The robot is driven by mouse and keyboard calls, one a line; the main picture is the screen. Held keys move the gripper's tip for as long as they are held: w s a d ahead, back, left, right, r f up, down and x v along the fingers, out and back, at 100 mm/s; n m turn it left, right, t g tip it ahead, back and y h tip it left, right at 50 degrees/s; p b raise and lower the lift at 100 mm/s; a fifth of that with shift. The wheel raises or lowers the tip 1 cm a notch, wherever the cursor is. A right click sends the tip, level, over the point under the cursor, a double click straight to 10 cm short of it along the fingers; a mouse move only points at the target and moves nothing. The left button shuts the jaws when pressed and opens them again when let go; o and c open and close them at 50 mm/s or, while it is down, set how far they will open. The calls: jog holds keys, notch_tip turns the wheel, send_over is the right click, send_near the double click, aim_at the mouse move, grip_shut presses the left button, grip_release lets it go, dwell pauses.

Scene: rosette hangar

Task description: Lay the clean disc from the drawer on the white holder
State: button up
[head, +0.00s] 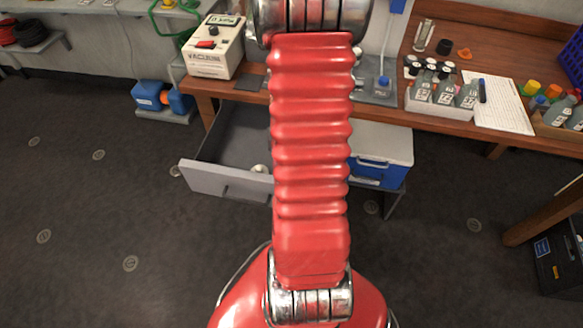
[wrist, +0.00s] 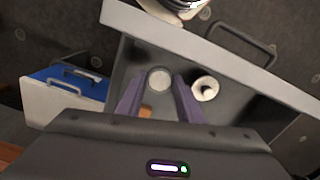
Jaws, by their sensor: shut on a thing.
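The open grey drawer (head: 222,180) hangs out below the workbench; its front also shows in the wrist view (wrist: 215,45). In the wrist view my gripper (wrist: 159,82) points down into the drawer, its two purple fingers on either side of a pale grey round disc (wrist: 159,79). It is shut on this disc. Whether the disc is clean I cannot tell. My arm hides the gripper in the head view. A white ring-shaped thing (wrist: 205,88) lies in the drawer right of the fingers. I cannot make out the white holder in either view.
A blue and white cool box (head: 378,158) stands right of the drawer. The bench holds a vacuum unit (head: 215,48), a bottle rack (head: 440,100) and a paper sheet (head: 500,105).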

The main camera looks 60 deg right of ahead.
dwell(0.5)
jog(key=w+a+r+n, duration=0.1)
jog(key=w+a+r, duration=0.25)
jog(key=w, duration=0.55)
jog(key=w+a+r+n, duration=0.2)
jog(key=w+r, duration=0.3)
jog(key=w, duration=0.3)
jog(key=w+a+r+n, duration=0.15)
jog(key=w+r, duration=0.25)
jog(key=w, duration=0.5)
jog(key=w+a+r+n, duration=0.1)
jog(key=w+a+r, duration=0.5)
jog(key=a, duration=0.6)
jog(key=w+a+r+n, duration=0.1)
jog(key=w+a+r, duration=0.4)
jog(key=a+r, duration=0.5)
jog(key=shift+w+a+r+n, duration=0.3)
jog(key=shift+w+a+n, duration=0.05)
jog(key=shift+a, duration=0.5)
